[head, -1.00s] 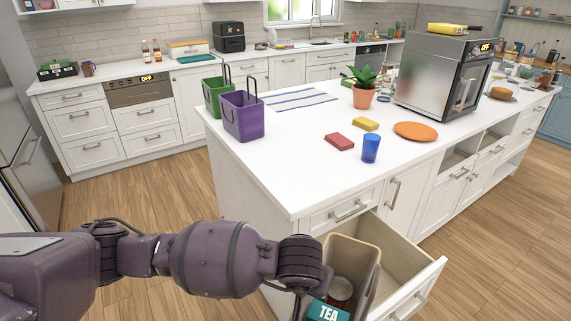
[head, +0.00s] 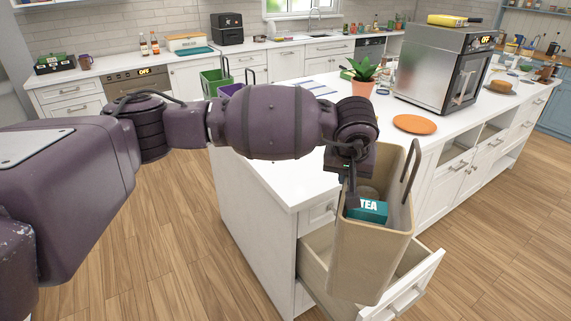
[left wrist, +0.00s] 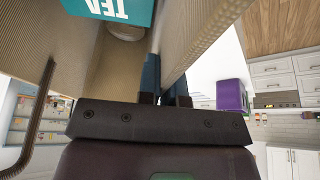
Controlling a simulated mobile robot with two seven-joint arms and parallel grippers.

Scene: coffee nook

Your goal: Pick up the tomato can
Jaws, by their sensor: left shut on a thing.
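A beige bin (head: 362,258) with a dark handle is held up above the open drawer, tilted slightly. My left gripper (head: 350,192) is shut on the bin's wall near its rim. In the left wrist view, the fingers (left wrist: 166,82) straddle this wall (left wrist: 190,30). Inside the bin is a round can (head: 368,191), mostly hidden by a teal TEA box and my gripper. Its pale round end also shows in the left wrist view (left wrist: 125,32). Its label is not visible now. My right gripper is out of view.
The teal TEA box (head: 368,211) is in the bin beside the can. The open drawer (head: 318,262) is under the bin.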

